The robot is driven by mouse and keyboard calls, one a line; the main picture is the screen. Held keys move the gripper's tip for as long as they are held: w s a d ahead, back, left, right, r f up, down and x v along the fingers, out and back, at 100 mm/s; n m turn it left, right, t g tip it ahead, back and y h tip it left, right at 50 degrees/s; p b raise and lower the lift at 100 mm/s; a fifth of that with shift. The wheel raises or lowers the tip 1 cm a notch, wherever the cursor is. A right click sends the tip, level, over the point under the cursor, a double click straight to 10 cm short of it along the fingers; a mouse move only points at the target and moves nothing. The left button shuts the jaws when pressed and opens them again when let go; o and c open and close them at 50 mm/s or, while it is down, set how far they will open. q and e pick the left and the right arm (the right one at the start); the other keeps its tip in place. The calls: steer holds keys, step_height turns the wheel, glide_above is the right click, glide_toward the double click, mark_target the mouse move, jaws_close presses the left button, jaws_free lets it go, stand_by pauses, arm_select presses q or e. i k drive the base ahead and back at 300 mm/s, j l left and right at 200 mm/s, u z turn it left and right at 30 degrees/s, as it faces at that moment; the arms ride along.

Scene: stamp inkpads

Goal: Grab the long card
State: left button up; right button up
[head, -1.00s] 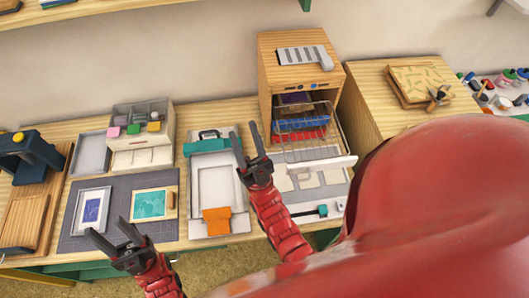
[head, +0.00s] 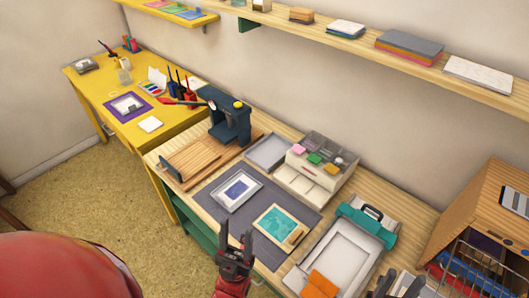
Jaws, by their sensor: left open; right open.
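I cannot tell which thing is the long card. A small white card (head: 150,124) lies on the yellow desk at the left. A framed blue print (head: 237,190) and a teal block (head: 280,226) lie on the dark grey mat (head: 208,200) on the wooden bench. My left gripper (head: 236,236) is open and empty at the near edge of the mat, in front of the teal block. My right gripper (head: 402,280) is open at the bottom edge, beside the press tray; its lower part is cut off.
The yellow desk (head: 90,80) holds a purple-framed piece (head: 128,106) and ink bottles. A dark blue press (head: 230,122), an inkpad drawer box (head: 320,170) and a white tray with a teal clamp (head: 345,248) stand on the bench. A wire rack (head: 470,265) is at right.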

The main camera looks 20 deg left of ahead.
mark_target(233, 193)
steer(key=u, duration=0.85)
